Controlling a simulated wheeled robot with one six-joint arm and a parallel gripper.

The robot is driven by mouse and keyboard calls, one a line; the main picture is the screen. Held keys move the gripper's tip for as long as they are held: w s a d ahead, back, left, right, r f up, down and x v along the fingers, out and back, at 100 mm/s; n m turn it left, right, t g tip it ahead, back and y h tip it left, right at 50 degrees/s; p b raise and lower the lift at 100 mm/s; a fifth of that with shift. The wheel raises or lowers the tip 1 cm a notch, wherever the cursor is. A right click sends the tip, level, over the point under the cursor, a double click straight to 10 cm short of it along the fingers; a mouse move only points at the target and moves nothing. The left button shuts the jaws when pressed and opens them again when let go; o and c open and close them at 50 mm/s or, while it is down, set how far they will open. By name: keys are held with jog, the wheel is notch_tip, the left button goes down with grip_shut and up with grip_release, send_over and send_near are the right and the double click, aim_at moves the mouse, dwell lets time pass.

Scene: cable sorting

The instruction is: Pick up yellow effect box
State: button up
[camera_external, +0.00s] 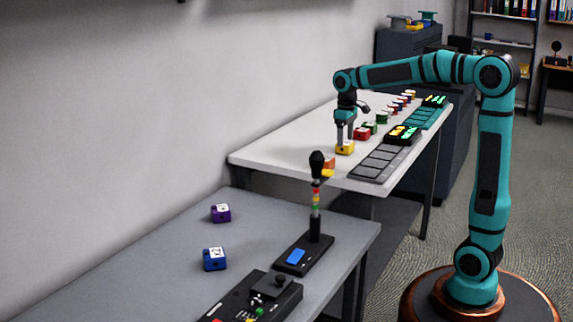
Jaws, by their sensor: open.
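The yellow effect box (345,148) sits on the white table, near its front left part. My gripper (345,137) points down right above the yellow box, with its fingers at the box's top. The fingers are open. At this size I cannot tell whether they touch the box's sides.
An orange box (328,163) lies close in front of the yellow one. A red box (362,133) and green box (370,127) stand behind. A grey panel (372,166) lies to the right. The grey table (150,262) holds purple (221,213) and blue (214,259) boxes.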

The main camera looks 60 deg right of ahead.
aim_at(345, 143)
notch_tip(345, 143, down, 3)
jog(key=shift+f, duration=0.15)
jog(key=c, duration=1.1)
jog(key=shift+c, duration=0.2)
